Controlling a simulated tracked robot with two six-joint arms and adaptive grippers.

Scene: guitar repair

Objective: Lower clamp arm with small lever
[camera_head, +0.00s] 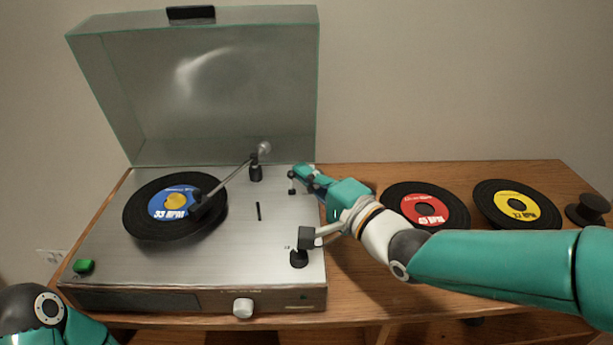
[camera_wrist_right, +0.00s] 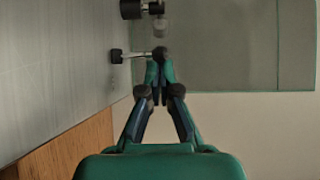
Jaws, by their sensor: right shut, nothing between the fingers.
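A record player (camera_head: 225,265) stands on the wooden cabinet with its lid up. Its clamp arm (camera_head: 232,179) reaches from the rear pivot (camera_head: 256,171) over a blue-labelled record (camera_head: 140,219); its black head (camera_head: 198,208) is over the record, and I cannot tell whether it touches. The small lever (camera_head: 291,182) stands upright near the right rear corner of the deck. My right gripper (camera_head: 303,172) is shut and empty, its tips beside the lever's top. In the right wrist view the lever's rod (camera_wrist_right: 137,53) ends at the fingertips (camera_wrist_right: 157,75); contact is unclear. My left gripper is out of view.
The clear lid (camera_head: 200,85) rises behind the deck. A black knob on a post (camera_head: 299,257), a white knob (camera_head: 243,308) and a green button (camera_head: 84,266) are at the front. Red-labelled (camera_head: 400,195) and yellow-labelled (camera_head: 485,195) records lie to the right.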

